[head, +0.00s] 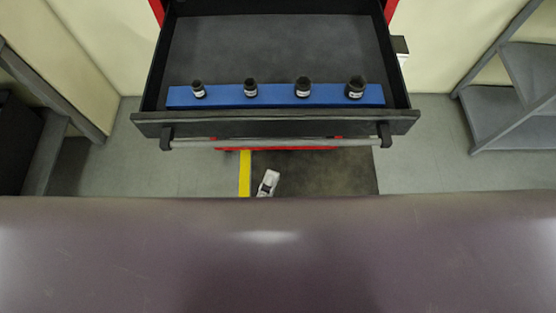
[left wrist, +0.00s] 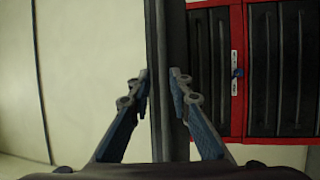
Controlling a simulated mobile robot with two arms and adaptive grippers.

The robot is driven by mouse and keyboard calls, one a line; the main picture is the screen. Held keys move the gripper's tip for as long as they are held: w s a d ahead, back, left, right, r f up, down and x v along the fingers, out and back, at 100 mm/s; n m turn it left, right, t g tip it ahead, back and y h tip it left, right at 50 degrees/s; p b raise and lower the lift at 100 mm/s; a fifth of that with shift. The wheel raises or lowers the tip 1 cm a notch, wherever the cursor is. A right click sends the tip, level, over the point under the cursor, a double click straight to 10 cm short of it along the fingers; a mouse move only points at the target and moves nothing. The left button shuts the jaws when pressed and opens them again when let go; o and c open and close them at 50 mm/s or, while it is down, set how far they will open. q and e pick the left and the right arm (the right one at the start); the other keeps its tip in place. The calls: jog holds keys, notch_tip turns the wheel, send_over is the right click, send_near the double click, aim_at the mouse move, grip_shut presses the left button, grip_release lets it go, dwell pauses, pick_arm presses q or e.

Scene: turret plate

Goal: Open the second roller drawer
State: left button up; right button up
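A black drawer (head: 275,123) stands pulled out of the red cabinet (head: 157,10) in the head view. A grey bar handle (head: 330,142) runs along its front. My left gripper (head: 268,182) shows small and pale below the handle in the picture, apart from it. In the left wrist view my left gripper (left wrist: 160,78) has its two fingers parted, with a dark upright strip, seemingly the drawer's front (left wrist: 176,40), showing between and behind them. I cannot tell how far off that strip is. Lower drawers are hidden in the head view. My right gripper is not in view.
A blue holder (head: 220,97) with several dark sockets lies in the drawer. Grey shelves (head: 500,100) stand at the right, and another rack (head: 50,120) at the left. A yellow floor stripe (head: 244,172) lies below. Closed black, red-framed drawers (left wrist: 275,70) show in the left wrist view.

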pick_arm(q)
jog(key=v, duration=0.2)
jog(key=shift+s+a, duration=0.1)
jog(key=shift+s, duration=0.15)
jog(key=a+f+m+g+y+b, duration=0.1)
jog(key=a+f+m+g, duration=0.25)
jog(key=f, duration=0.95)
jog(key=w+a+f+m+g+y+b, duration=0.1)
jog(key=a+f+m+g, duration=0.2)
jog(key=f, duration=1)
jog(key=a+f+m+g+y, duration=0.1)
jog(key=a+f+m+g, duration=0.3)
jog(key=f, duration=0.9)
jog(key=s+a+f+m+g+y+b, duration=0.1)
jog(key=s+a+f+m+g+y, duration=0.1)
jog(key=s+a+f, duration=0.3)
jog(key=s+a+f+m+g+y, duration=0.2)
jog(key=s+a+f+g, duration=0.3)
jog(key=s+f, duration=0.6)
notch_tip(320, 180, down, 2)
jog(key=shift+a+f+y+b, duration=0.2)
jog(key=shift+y+b, duration=0.2)
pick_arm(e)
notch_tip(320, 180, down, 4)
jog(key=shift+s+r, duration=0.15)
